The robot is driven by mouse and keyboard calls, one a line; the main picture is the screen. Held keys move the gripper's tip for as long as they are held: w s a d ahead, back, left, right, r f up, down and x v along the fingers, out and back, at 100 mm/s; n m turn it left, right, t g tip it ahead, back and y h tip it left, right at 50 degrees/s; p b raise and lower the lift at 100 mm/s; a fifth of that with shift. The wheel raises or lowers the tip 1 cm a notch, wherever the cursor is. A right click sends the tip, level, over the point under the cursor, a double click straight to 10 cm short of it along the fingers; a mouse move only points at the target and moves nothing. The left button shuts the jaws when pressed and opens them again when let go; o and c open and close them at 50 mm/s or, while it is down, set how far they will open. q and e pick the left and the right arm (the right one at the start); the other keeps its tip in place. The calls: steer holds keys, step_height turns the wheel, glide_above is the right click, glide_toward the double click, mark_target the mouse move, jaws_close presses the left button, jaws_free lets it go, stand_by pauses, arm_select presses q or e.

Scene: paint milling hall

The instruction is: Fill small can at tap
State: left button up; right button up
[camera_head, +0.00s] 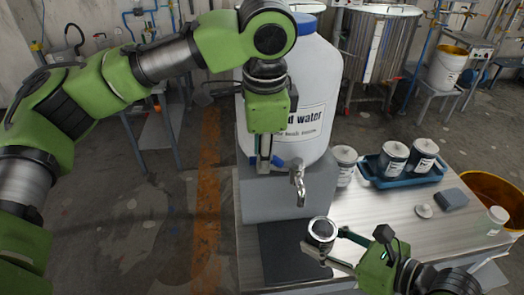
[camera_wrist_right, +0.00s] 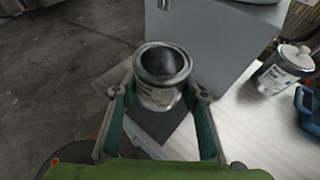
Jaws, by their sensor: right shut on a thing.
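The small can (camera_head: 321,233) is open-topped metal with a pale label. My right gripper (camera_head: 325,240) is shut on it and holds it upright, in front of and below the metal tap (camera_head: 298,187). In the right wrist view the can (camera_wrist_right: 160,97) sits between both fingers, and its inside looks grey with no clear liquid. The tap juts from the front of the large water container (camera_head: 312,85), which stands on a grey block (camera_head: 265,197). My left gripper (camera_head: 265,160) points down in front of the container, left of the tap; its finger gap is unclear.
A dark mat (camera_head: 280,265) lies on the table (camera_head: 395,215) below the can. A lidded can (camera_head: 344,165) and a blue tray (camera_head: 430,176) with two labelled cans stand to the right. A blue-grey block (camera_head: 451,199) and a small white jar (camera_head: 496,217) sit further right.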

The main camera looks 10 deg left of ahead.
arm_select(q)
jaws_close()
steer(key=s+d+n+g+y, duration=0.1)
steer(key=s+d+n, duration=0.3)
steer(key=n, duration=1)
steer(key=shift+s+d+r+g+y, duration=0.15)
steer(key=shift+s+d+g+y, duration=0.25)
steer(key=shift+d, duration=1.3)
steer(key=shift+w, duration=0.15)
steer(key=shift+o, duration=1.9)
jaws_free()
